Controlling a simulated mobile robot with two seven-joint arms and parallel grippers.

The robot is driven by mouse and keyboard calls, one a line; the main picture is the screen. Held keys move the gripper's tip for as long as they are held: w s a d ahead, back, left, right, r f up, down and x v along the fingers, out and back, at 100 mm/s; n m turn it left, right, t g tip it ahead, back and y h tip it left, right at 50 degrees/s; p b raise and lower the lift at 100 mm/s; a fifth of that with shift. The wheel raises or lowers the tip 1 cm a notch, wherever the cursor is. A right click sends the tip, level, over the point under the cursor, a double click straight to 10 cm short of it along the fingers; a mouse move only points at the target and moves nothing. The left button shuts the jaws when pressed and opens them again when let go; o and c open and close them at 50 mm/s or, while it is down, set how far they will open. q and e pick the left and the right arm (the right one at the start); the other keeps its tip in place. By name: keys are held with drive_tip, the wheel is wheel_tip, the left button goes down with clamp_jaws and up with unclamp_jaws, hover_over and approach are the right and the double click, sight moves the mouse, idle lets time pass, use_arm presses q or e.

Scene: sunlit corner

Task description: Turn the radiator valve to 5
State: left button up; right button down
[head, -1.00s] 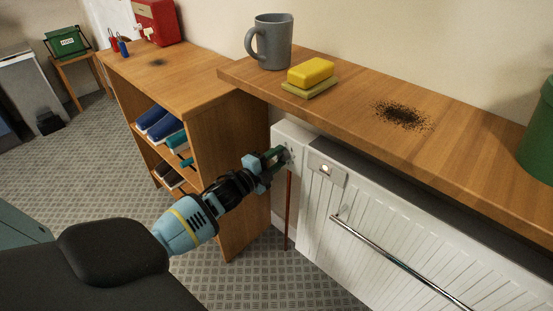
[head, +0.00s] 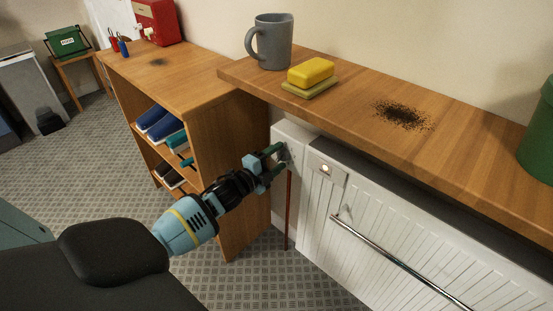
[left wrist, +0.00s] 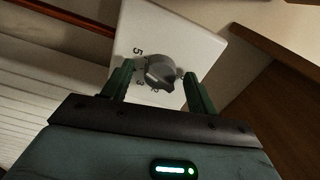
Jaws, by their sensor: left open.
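The radiator valve is a grey knob (left wrist: 160,70) on a white plate (left wrist: 170,32) in the left wrist view. The numerals 5 and 3 show on the plate beside it, with another partly hidden mark near the knob. Which numeral the knob points at I cannot tell for sure. My left gripper (left wrist: 158,76) is open, with one green finger on each side of the knob. Whether the fingers touch it is unclear. In the head view my left gripper (head: 275,157) is at the white plate (head: 291,132) and hides the knob. My right gripper is not in view.
The white radiator (head: 400,215) with a chrome rail (head: 395,262) lies right of the valve. A wooden shelf (head: 460,135) overhangs it, carrying a grey mug (head: 272,42), yellow sponge (head: 311,72) and green container (head: 540,140).

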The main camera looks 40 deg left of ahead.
use_arm(q)
drive_tip(key=s+p, duration=0.1)
drive_tip(key=s, duration=0.6)
drive_tip(key=shift+s+a, duration=0.3)
drive_tip(key=shift+s, duration=0.1)
